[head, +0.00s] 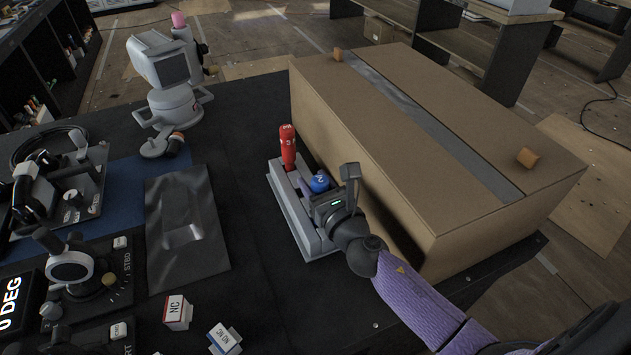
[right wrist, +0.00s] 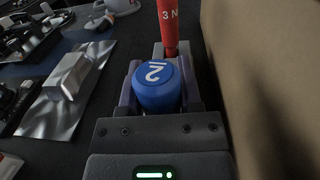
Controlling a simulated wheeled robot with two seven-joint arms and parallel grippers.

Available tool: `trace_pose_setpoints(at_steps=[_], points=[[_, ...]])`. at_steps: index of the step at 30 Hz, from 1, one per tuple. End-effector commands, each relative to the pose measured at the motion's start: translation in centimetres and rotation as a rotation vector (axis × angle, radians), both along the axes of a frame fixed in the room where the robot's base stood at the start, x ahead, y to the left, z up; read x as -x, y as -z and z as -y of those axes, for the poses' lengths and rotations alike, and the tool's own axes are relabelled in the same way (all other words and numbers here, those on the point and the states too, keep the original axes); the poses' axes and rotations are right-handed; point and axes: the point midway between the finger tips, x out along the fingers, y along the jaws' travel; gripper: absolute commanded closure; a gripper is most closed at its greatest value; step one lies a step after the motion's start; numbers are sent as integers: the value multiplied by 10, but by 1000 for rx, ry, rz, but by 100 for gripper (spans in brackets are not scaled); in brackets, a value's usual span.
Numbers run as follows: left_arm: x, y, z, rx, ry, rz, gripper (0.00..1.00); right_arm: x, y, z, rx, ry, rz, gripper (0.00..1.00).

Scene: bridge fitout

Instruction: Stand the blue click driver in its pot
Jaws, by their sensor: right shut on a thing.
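The blue click driver (head: 319,182) shows only its blue cap, marked 2, which also fills the middle of the right wrist view (right wrist: 157,86). My right gripper (head: 323,199) is shut on it, with one finger on each side, and the driver looks roughly upright. The grey holder (head: 292,216) stands on the dark table beside the carton, directly around and under the gripper. The driver's lower end is hidden, so I cannot tell how deep it sits in the holder. My left gripper is not in view.
A red driver (head: 287,147) stands in the holder's far end, close to the gripper. A large cardboard carton (head: 390,180) rises just right of the gripper. Left are a silver sheet (head: 187,228), control panels and a white device (head: 170,80). Small NC (head: 178,312) and NO (head: 224,339) blocks lie in front.

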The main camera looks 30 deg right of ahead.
Motion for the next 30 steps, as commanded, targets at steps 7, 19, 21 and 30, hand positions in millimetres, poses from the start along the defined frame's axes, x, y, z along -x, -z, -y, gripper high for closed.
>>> trace_pose_setpoints(at_steps=[7,19,21,30], points=[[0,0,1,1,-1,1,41,0,-1,0,0,0,1,100],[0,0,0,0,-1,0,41,0,0,0,0,0,0,14],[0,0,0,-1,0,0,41,0,0,0,0,0,-1,14],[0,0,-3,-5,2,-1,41,0,0,0,0,0,0,14]])
